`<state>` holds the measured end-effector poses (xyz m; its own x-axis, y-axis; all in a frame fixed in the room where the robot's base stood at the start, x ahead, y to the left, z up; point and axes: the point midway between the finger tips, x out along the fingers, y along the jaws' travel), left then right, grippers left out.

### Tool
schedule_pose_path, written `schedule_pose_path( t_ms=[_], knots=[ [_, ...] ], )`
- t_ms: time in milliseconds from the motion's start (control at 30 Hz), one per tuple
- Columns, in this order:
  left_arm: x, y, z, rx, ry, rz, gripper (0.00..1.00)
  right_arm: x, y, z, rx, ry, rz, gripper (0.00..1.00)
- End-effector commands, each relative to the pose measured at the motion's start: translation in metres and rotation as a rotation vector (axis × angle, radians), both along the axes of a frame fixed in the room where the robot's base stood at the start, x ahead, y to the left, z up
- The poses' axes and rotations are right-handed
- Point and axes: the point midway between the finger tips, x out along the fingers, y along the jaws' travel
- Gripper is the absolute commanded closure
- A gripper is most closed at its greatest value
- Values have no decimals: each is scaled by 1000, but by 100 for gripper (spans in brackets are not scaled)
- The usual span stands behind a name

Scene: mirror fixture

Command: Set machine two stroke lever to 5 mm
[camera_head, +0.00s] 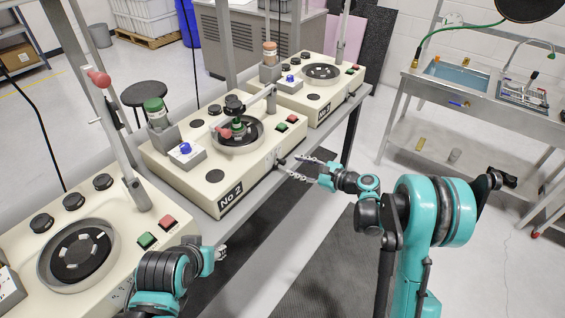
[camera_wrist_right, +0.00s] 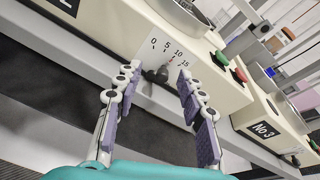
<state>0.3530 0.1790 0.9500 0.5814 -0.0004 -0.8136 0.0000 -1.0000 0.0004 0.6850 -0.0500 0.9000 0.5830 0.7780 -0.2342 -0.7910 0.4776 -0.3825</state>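Machine two (camera_head: 185,180), a cream box labelled No 2, stands in the middle of the head view. Its stroke lever (camera_head: 281,161) is a small dark knob on the front face. In the right wrist view the stroke lever (camera_wrist_right: 160,75) sits below a scale (camera_wrist_right: 168,50) marked 0, 5, 10, 15. A small red mark shows near the 10; the exact setting is hard to tell. My right gripper (camera_head: 288,164) is open, with its fingers (camera_wrist_right: 158,70) on either side of the knob, not visibly touching it. My left gripper (camera_head: 220,253) is low, near the front machine; its fingers are unclear.
Another machine (camera_head: 90,205) stands at the lower left, and machine No 3 (camera_head: 300,90) stands behind machine two. Green and red buttons (camera_head: 286,123) sit on top of machine two near the lever. A sink bench (camera_head: 450,95) stands at right.

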Motion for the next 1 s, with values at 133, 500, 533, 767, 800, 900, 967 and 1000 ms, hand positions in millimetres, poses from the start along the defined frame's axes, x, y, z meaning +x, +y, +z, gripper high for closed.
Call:
schedule_pose_path(
  t_ms=[133,500,533,767,800,900,967,1000],
  knots=[
    [0,0,1,0,0,0,60,18,-5,-29,242,104,-27,60],
    [0,0,-5,0,0,0,60,32,5,-50,431,188,-31,60],
    [0,0,-6,0,0,0,60,35,9,-51,430,188,-31,60],
    [0,0,-18,0,0,0,60,58,39,-51,428,187,-31,60],
    [0,0,-19,0,0,0,60,61,44,-51,428,187,-31,60],
    [0,0,-21,0,0,0,60,66,50,-50,426,186,-32,60],
    [0,0,-22,0,0,0,60,68,53,-49,427,186,-33,60],
    [0,0,-22,0,0,0,60,69,54,-49,427,186,-33,60]
  ],
)
